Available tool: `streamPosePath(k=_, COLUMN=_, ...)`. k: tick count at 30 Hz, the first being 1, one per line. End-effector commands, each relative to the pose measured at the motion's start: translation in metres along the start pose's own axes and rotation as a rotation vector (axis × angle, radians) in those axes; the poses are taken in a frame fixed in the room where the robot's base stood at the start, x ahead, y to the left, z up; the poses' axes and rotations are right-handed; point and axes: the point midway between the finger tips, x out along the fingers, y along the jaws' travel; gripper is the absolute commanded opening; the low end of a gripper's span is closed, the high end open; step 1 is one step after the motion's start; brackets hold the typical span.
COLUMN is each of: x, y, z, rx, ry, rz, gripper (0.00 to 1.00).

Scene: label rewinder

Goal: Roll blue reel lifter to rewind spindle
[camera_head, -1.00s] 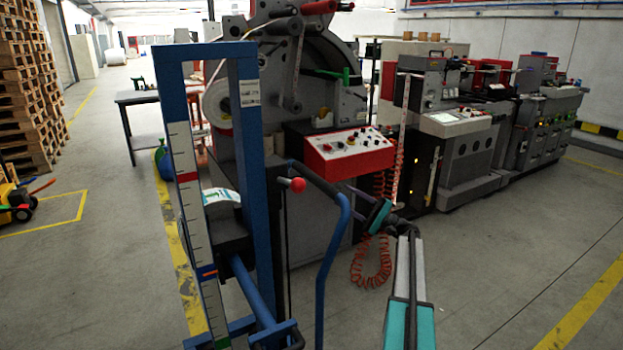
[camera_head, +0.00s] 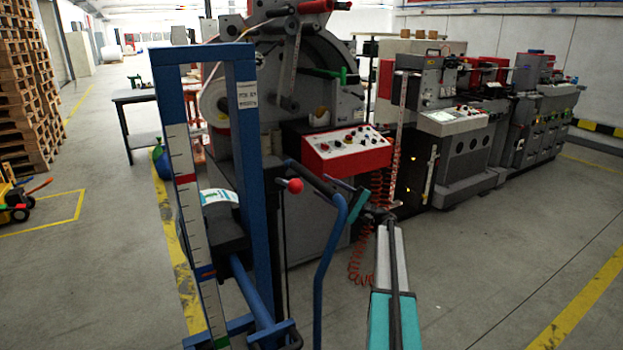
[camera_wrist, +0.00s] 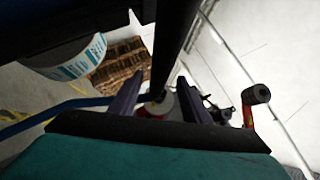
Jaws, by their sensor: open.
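The blue reel lifter (camera_head: 244,130) stands upright at the left in the head view, with a measuring scale on its mast. A reel with a white and green label (camera_head: 219,197) sits on its dark carrier. Its bent blue handlebar (camera_head: 330,255) reaches to the right, beside a red knob (camera_head: 295,186). My gripper (camera_head: 352,192) is open at the handlebar's right side; contact cannot be told. In the wrist view, a dark bar crosses between the open fingers (camera_wrist: 160,95), and the labelled reel (camera_wrist: 75,62) shows at upper left. I cannot clearly identify the rewind spindle on the grey machine (camera_head: 312,75).
The red control panel (camera_head: 346,150) is just behind the handlebar. A coiled red hose (camera_head: 359,255) hangs beside my arm. Pallets (camera_head: 22,95) and a small yellow truck (camera_head: 14,203) are at far left. The floor at the right is open.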

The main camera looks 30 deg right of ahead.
Motion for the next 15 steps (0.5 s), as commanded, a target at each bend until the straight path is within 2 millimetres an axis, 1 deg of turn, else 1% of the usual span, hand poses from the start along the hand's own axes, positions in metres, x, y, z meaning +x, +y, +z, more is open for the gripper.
streamPosePath(k=1, x=0.009, y=-0.001, z=0.001, rx=0.000, ry=-0.002, rz=0.001, gripper=0.43)
streamPosePath(k=3, x=0.019, y=-0.001, z=0.001, rx=0.000, ry=-0.002, rz=0.001, gripper=0.43)
streamPosePath(k=9, x=0.045, y=-0.001, z=0.001, rx=-0.001, ry=-0.002, rz=0.001, gripper=0.43)
streamPosePath(k=15, x=0.060, y=-0.001, z=0.000, rx=-0.001, ry=0.000, rz=0.000, gripper=0.43)
